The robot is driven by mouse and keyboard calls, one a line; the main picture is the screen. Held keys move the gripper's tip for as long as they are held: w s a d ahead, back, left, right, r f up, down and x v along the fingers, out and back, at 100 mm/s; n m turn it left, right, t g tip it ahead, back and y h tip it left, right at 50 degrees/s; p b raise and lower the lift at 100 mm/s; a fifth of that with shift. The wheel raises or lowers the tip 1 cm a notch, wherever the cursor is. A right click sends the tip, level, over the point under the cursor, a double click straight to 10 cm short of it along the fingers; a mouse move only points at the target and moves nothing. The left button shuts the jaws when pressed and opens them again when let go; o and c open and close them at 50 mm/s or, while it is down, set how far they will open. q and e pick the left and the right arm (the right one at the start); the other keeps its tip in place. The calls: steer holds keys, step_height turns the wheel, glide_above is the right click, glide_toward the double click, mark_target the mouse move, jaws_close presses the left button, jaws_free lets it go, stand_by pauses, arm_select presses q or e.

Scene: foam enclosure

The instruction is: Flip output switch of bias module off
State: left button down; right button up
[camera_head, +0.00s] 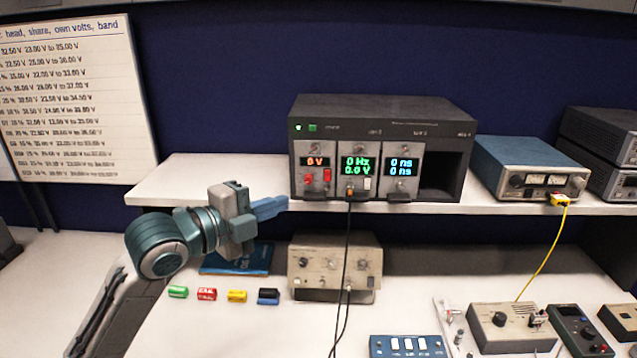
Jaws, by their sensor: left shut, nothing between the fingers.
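A dark instrument rack (455,118) stands on the white shelf and holds three plug-in modules side by side. The leftmost module (313,150), apparently the bias module, has a red display reading 0 V. Below the display are a red knob or jack (309,180) and a small red switch-like part (327,175); its position is too small to tell. My left gripper (284,203) is shut and empty, its blue fingers pointing right, just left of and below this module at the shelf's front edge. I cannot tell if it touches anything. My right gripper is out of view.
Dark cables (347,245) hang from the middle module past the shelf edge. The right module (402,168) shows blue digits. A beige instrument (335,262) stands below the shelf, with several small coloured cylinders (237,296) to its left. A blue power supply (530,168) stands right of the rack.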

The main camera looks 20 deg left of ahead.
arm_select(q)
steer(key=w, duration=0.1)
steer(key=p, duration=0.6)
glide_toward(327, 176)
steer(key=w+d, duration=0.4)
steer(key=d, duration=0.1)
steer(key=shift+w+a+f+p, duration=0.4)
steer(key=shift+w+a+f, duration=0.15)
steer(key=shift+w+f, duration=0.1)
steer(key=shift+d, duration=0.1)
